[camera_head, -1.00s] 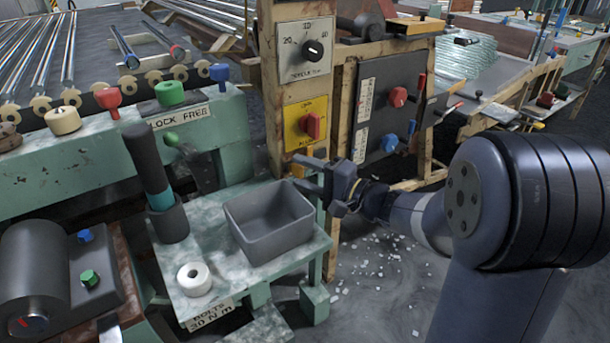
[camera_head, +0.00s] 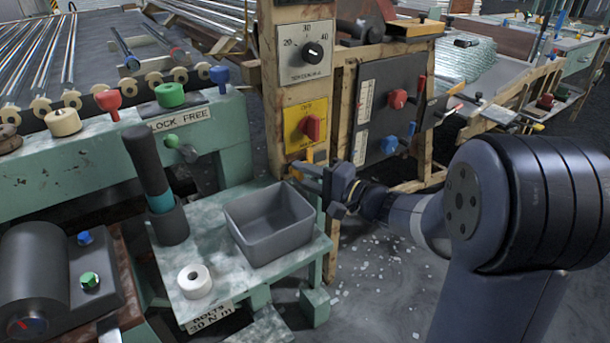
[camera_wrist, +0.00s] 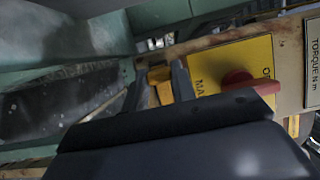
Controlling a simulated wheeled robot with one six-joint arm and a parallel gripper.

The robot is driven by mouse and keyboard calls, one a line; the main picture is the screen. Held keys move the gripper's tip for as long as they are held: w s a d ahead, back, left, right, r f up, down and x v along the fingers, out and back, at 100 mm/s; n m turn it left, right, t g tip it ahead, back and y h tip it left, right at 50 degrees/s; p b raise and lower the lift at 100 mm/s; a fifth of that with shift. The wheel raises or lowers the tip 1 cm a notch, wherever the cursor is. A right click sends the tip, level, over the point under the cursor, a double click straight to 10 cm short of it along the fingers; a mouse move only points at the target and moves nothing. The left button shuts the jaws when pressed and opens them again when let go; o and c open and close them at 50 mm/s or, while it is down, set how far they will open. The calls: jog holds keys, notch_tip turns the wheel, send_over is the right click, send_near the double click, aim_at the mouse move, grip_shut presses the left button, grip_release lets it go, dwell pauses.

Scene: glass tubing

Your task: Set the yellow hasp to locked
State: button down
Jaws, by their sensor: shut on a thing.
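The yellow hasp (camera_wrist: 164,92) is a small yellow-orange piece on the wooden post, just beyond the edge of the yellow switch plate. In the wrist view it sits between the fingers of my gripper (camera_wrist: 160,88). In the head view my gripper (camera_head: 308,172) is at the post below the switch plate, shut on the hasp. The fingers cover part of the hasp, and I cannot make out whether it is locked.
A yellow plate with a red knob (camera_head: 312,127) is just above my gripper. A grey bin (camera_head: 268,250) stands below on the green bench. A dark panel with red and blue knobs (camera_head: 388,145) is to the right.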

jog(key=shift+w+d, duration=0.1)
jog(key=shift+w+d+f+b, duration=0.1)
jog(key=shift+w+d+b, duration=0.6)
jog(key=shift+d, duration=0.35)
jog(key=c, duration=1.2)
grip_release()
jog(key=shift+o, duration=0.2)
jog(key=p+v, duration=0.2)
jog(key=v, duration=0.9)
jog(key=shift+a, duration=0.1)
